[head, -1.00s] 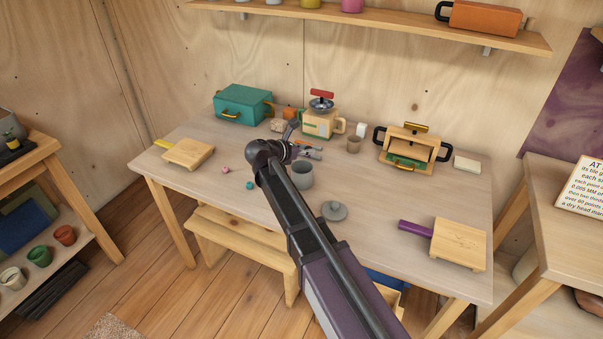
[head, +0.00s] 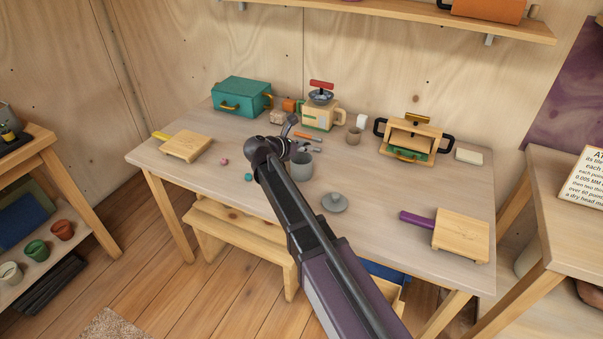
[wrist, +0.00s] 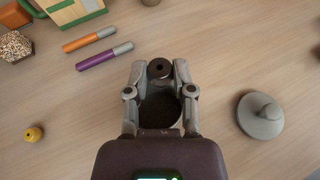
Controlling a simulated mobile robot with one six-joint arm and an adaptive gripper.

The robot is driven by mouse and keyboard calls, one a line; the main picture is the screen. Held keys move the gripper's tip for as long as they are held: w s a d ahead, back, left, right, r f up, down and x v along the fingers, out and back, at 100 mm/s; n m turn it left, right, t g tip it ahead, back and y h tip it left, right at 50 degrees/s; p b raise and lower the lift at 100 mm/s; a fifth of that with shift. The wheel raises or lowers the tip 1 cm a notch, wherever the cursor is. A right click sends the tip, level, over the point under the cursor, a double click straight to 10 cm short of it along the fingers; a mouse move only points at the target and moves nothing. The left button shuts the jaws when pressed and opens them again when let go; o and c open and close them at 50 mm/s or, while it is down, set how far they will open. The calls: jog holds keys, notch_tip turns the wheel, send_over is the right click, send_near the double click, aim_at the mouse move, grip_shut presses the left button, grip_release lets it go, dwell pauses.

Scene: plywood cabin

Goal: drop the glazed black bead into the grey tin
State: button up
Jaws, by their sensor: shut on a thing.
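The glazed black bead (wrist: 159,69) is between my fingertips in the wrist view. My gripper (wrist: 160,72) is shut on it. The grey tin (head: 302,166) stands open on the table, just right of my gripper (head: 291,130) in the head view. In the wrist view the tin's dark inside (wrist: 160,108) shows between my fingers, below the bead. The bead is held above the tin, toward its far rim. In the head view the bead is hidden or too small to tell.
A grey lid with a knob (head: 334,203) lies right of the tin. Orange and purple rods (wrist: 90,40) lie beyond it. A yellow bead (wrist: 33,134), pink bead (head: 224,161) and teal bead (head: 248,177) lie to the left.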

aim_at(304, 154)
jog(key=shift+f+b, duration=1.45)
jog(key=shift+f, duration=0.3)
jog(key=o, duration=0.9)
jog(key=shift+o, duration=0.2)
